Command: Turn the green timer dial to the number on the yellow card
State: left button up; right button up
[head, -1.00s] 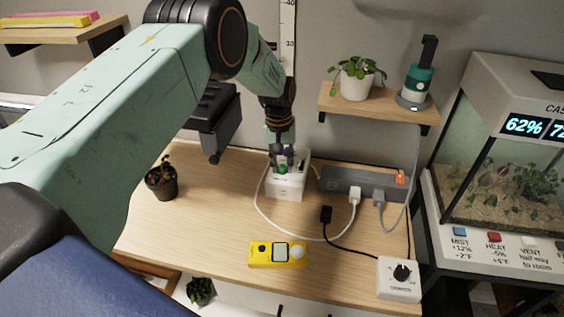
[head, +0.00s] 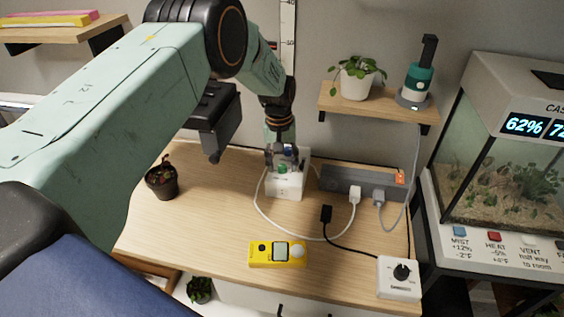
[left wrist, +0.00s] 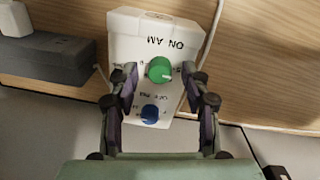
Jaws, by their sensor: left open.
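The white timer box (head: 285,187) stands at the back of the wooden table, plugged into a white cord. Its green dial (left wrist: 160,69) has a pale pointer mark toward the lower right in the left wrist view; a blue dial (left wrist: 150,113) sits below it there. The green dial also shows in the head view (head: 283,169). My left gripper (left wrist: 160,77) is open, with one finger on each side of the dials and visible gaps to the green one. I cannot make out a yellow card. My right gripper is not in view.
A grey power strip (head: 350,184) lies right of the timer box. A yellow meter (head: 277,253) and a white dial box (head: 399,279) are at the front. A potted plant (head: 162,181) stands at left. Table between plant and meter is clear.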

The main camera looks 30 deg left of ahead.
aim_at(280, 166)
pick_arm(q)
jog(key=shift+r, duration=0.1)
notch_tip(280, 166, up, 12)
jog(key=shift+a, duration=0.25)
jog(key=shift+s, duration=0.15)
dwell(0.4)
